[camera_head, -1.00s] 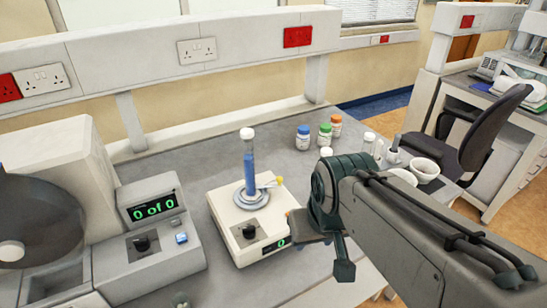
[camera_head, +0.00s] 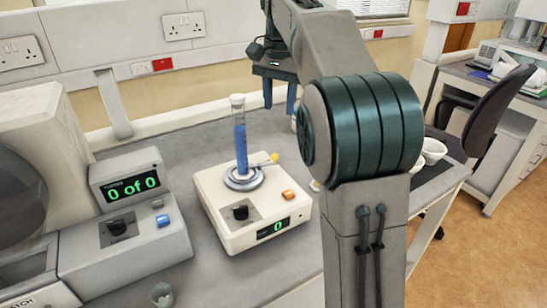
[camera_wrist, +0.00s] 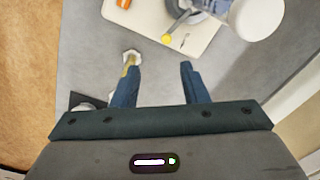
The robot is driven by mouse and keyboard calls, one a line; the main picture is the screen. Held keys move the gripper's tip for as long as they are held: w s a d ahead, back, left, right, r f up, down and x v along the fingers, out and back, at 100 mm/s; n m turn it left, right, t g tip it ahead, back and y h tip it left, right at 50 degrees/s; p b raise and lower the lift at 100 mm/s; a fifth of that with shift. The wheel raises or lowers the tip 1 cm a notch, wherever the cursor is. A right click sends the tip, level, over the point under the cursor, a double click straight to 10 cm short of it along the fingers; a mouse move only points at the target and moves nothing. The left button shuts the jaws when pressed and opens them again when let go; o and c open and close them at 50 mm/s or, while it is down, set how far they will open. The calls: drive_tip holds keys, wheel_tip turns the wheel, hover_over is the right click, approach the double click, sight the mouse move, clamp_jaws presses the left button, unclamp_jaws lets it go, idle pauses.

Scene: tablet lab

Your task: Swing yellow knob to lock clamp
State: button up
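The tablet tester (camera_head: 215,212) is a pale box with a black dial and a green "0" display. A tall clear tube of blue liquid (camera_head: 241,148) stands upright in its round grey clamp (camera_head: 244,183). The yellow knob (camera_head: 275,157) is on the end of a thin lever at the clamp's right side. My gripper (camera_head: 280,104) is open and empty, raised behind and right of the tube, fingers pointing down. In the wrist view, the yellow knob (camera_wrist: 166,38) lies beyond the open fingers (camera_wrist: 158,84), apart from them. The tube's white top (camera_wrist: 258,16) is at upper right.
A console reading "0 of 0" (camera_head: 133,204) stands left of the tester. A small glass vessel (camera_head: 161,294) is at the front. White bowls (camera_head: 433,150) are at the right. My arm hides most of the bottles behind it. Bare bench lies in front of the tester.

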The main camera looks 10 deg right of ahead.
sight(275, 155)
drive_tip(key=shift+m, duration=0.4)
drive_tip(key=f+b, duration=0.1)
drive_tip(key=f, duration=0.3)
drive_tip(key=w+f+b, duration=0.1)
drive_tip(key=f, duration=0.4)
drive_tip(key=f+b, duration=0.1)
drive_tip(key=f, duration=0.4)
drive_tip(key=shift+w+a+f, duration=0.2)
drive_tip(key=shift+w+a, duration=0.1)
drive_tip(key=shift+w, duration=0.1)
